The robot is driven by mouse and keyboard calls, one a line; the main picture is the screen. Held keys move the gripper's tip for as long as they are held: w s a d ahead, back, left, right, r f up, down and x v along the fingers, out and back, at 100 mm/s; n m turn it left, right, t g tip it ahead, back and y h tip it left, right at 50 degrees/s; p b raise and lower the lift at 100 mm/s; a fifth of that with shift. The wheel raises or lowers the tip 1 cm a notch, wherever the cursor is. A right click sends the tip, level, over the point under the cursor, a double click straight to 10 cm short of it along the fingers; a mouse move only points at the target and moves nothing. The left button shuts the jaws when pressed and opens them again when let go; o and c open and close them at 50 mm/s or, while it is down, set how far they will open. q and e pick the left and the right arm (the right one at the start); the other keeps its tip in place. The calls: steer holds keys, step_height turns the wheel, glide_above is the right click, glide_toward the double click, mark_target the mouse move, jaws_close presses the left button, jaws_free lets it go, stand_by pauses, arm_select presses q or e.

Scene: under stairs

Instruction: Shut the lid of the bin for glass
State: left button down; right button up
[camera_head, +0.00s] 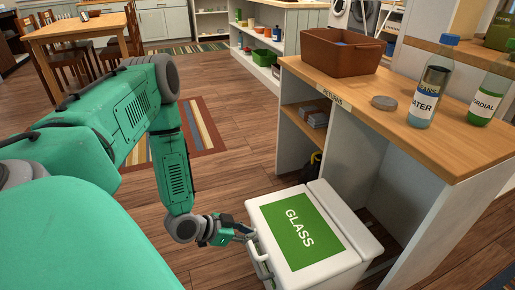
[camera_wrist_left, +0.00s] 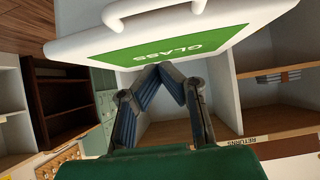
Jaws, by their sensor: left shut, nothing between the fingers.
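The white bin for glass (camera_head: 345,272) stands on the floor against the open front of the wooden-topped counter. Its white lid with a green GLASS label (camera_head: 300,229) lies about level over the bin; I cannot tell whether a small gap remains under it. The lid also fills the upper part of the left wrist view (camera_wrist_left: 90,48). A white handle (camera_head: 259,258) is on its left side. My left gripper (camera_head: 247,232) is shut and empty, its fingertips close beside the lid's left edge. The fingers also show in the left wrist view (camera_wrist_left: 160,68); contact is unclear. My right gripper is out of view.
The counter (camera_head: 440,125) holds a brown tub (camera_head: 342,56), a round grey disc (camera_head: 384,102), a water bottle (camera_head: 428,92) and a cordial bottle (camera_head: 489,95). A striped rug (camera_head: 205,125) and open wooden floor lie left of the bin.

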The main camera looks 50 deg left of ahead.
arm_select(q)
step_height(320, 180, down, 8)
steer(key=b, duration=0.3)
steer(key=shift+s+a+r+b, duration=0.15)
steer(key=shift+s+b, duration=0.2)
steer(key=shift+s, duration=0.05)
steer(key=shift+w, duration=0.1)
